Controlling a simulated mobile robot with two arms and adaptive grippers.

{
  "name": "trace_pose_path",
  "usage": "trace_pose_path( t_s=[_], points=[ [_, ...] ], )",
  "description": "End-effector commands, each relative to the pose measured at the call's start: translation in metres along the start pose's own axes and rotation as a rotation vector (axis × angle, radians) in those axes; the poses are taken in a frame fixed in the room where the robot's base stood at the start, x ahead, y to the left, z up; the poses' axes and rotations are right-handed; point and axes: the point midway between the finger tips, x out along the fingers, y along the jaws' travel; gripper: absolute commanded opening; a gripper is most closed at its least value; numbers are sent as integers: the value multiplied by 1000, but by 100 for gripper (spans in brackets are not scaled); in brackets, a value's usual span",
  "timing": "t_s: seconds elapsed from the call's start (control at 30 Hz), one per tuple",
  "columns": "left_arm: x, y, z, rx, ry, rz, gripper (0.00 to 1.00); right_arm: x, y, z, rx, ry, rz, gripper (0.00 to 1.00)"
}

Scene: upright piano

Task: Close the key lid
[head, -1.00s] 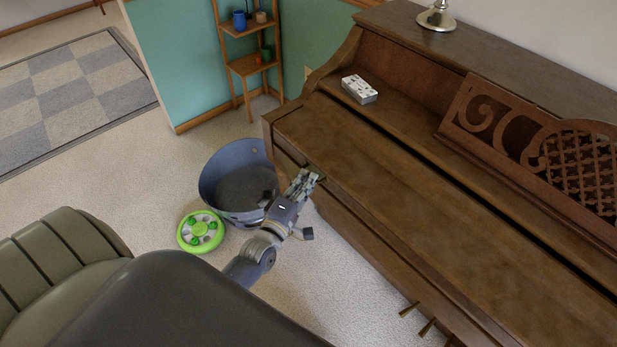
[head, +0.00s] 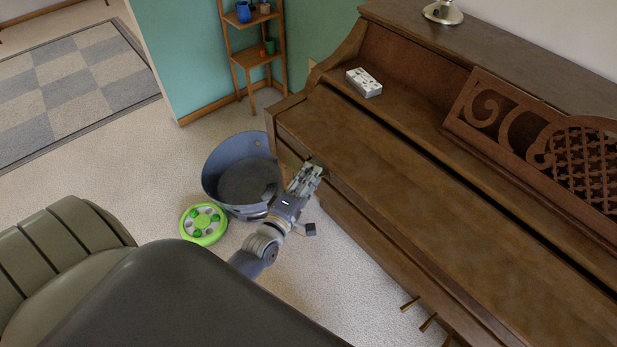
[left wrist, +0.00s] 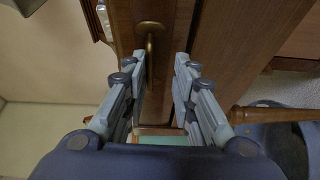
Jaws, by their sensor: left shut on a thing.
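The key lid (head: 400,195) of the brown upright piano is a long wooden panel. It lies flat over the keyboard, and no keys show in the head view. My left gripper (head: 309,176) is at the lid's front edge, near its left end. In the left wrist view, a brass handle (left wrist: 150,42) on the wood sits between the fingers of my left gripper (left wrist: 163,68), which is shut on it. The fingertips' exact contact with the handle is hard to see. My right gripper is not in view.
A grey bin (head: 238,168) and a green round toy (head: 203,224) stand on the carpet left of my left arm. An olive seat (head: 62,255) is at lower left. A white box (head: 364,82) lies on the piano. Brass pedals (head: 428,323) stick out below.

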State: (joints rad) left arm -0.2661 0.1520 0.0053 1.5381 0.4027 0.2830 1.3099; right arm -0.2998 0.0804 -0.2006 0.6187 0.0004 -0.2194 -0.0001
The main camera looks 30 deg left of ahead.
Motion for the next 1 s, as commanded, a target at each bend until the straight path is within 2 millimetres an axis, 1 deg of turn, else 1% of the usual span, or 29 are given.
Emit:
trace_pose_path(
  t_s=[0.03, 0.1, 0.17, 0.5, 0.6, 0.7, 0.8, 1.0],
  points=[
    [-6, -11, 3, 1, -6, -26, 15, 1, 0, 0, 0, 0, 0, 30],
    [-13, -12, 2, 1, -6, -27, 15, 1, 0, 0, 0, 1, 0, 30],
    [-21, -12, 2, 1, -6, -27, 15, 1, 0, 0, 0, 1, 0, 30],
    [-83, -5, 1, 2, -3, -12, 15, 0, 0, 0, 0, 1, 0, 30],
    [-99, -3, 1, 1, -2, -7, 15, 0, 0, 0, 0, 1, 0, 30],
    [-110, -2, 1, 0, -2, -5, 15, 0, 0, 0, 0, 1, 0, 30],
    [-118, 0, 1, 0, -1, -1, 15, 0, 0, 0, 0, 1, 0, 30],
    [-122, 1, 1, 1, -1, 2, 15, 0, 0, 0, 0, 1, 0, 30]
  ],
)
